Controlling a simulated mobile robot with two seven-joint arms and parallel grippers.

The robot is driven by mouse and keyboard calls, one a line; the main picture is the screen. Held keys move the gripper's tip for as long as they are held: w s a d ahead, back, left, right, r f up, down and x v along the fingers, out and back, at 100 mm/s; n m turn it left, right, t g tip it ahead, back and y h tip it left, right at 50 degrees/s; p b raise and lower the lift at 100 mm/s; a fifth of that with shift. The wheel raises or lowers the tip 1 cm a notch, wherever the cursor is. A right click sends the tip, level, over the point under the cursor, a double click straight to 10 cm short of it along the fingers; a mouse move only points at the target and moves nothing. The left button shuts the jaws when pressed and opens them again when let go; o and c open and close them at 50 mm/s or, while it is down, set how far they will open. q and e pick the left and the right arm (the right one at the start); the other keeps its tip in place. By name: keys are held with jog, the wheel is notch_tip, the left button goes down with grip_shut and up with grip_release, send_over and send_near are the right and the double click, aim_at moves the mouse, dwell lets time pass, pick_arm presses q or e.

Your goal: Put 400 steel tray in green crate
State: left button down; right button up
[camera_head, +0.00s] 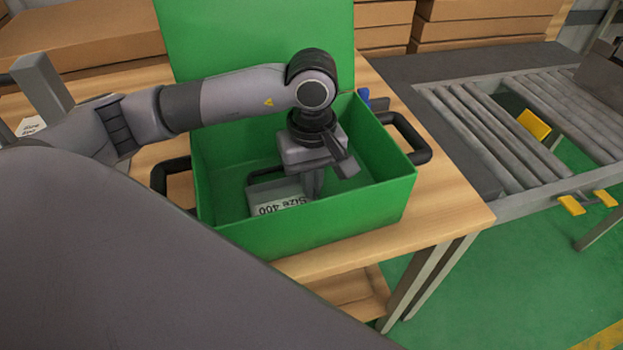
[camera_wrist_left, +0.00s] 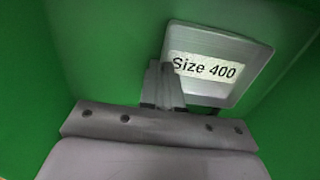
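The steel tray (camera_head: 278,196) is small and grey with a white "Size 400" label, and sits low inside the open green crate (camera_head: 330,222). It also shows in the left wrist view (camera_wrist_left: 232,53), with green crate walls around it. My left gripper (camera_head: 316,186) points down into the crate at the tray's right side. In the left wrist view its fingers (camera_wrist_left: 163,88) are close together at the tray's near edge, and look shut on its thin wall. Whether the tray touches the crate floor is hard to tell. My right gripper is not in view.
The crate stands on a wooden table (camera_head: 445,215) with its green lid (camera_head: 255,35) raised behind. Black handles (camera_head: 410,135) stick out at its sides. A roller conveyor (camera_head: 500,125) lies to the right. Cardboard boxes (camera_head: 85,35) are stacked behind. A white label (camera_head: 30,125) shows at far left.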

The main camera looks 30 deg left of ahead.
pick_arm(q)
jog(key=c, duration=1.8)
grip_release()
jog(key=shift+f+b, duration=0.2)
jog(key=shift+b, duration=0.1)
jog(key=o, duration=0.4)
jog(key=shift+r, duration=0.1)
jog(key=shift+o, duration=0.2)
jog(key=shift+r, duration=0.1)
jog(key=shift+r+p, duration=0.2)
jog(key=shift+p, duration=0.25)
notch_tip(320, 180, up, 12)
jog(key=shift+f, duration=0.15)
